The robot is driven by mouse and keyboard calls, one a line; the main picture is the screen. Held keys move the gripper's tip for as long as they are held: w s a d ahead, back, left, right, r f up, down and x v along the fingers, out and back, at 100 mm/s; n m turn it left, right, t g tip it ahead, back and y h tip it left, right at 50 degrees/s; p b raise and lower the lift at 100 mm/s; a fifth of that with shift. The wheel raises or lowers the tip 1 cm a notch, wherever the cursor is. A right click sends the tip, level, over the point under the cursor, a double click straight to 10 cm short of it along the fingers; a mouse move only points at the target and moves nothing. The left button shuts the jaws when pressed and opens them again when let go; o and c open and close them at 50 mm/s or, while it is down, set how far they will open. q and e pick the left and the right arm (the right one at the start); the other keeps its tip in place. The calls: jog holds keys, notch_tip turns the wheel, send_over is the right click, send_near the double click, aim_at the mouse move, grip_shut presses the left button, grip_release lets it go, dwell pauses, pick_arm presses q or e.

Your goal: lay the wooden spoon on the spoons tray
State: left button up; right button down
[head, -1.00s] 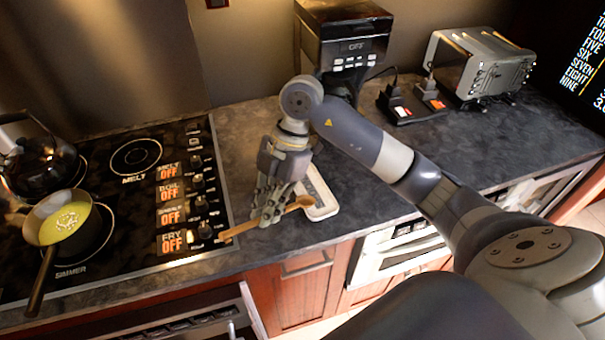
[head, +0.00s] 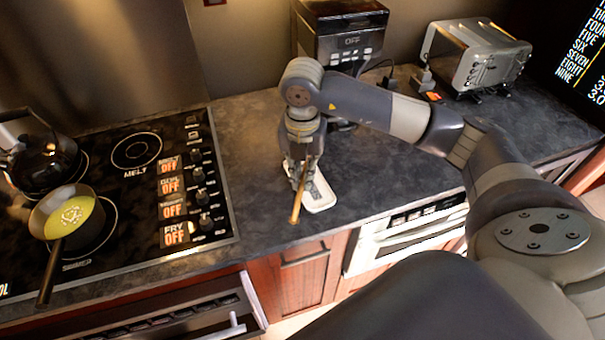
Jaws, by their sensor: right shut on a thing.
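The wooden spoon (head: 296,209) is held in my right gripper (head: 300,184), which is shut on it. Its handle points down the picture, toward the counter's front edge; its other end is hidden behind the gripper. The white spoons tray (head: 320,199) lies on the counter under and just right of the gripper. The spoon is over the tray's left side, and I cannot tell whether it touches the tray. My left gripper is not in view.
The stove (head: 137,195) is to the left, with a pan of yellow food (head: 72,217) and a dark kettle (head: 42,160). A coffee maker (head: 340,35) stands behind the gripper, and a toaster (head: 478,55) is at the back right. The counter right of the tray is clear.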

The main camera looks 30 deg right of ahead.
jog(key=shift+f+b, duration=1.4)
jog(key=shift+f, duration=0.35)
notch_tip(320, 180, down, 5)
jog(key=b, duration=0.4)
jog(key=c, duration=1.5)
grip_release()
jog(key=shift+c, duration=0.2)
jog(key=o, duration=0.6)
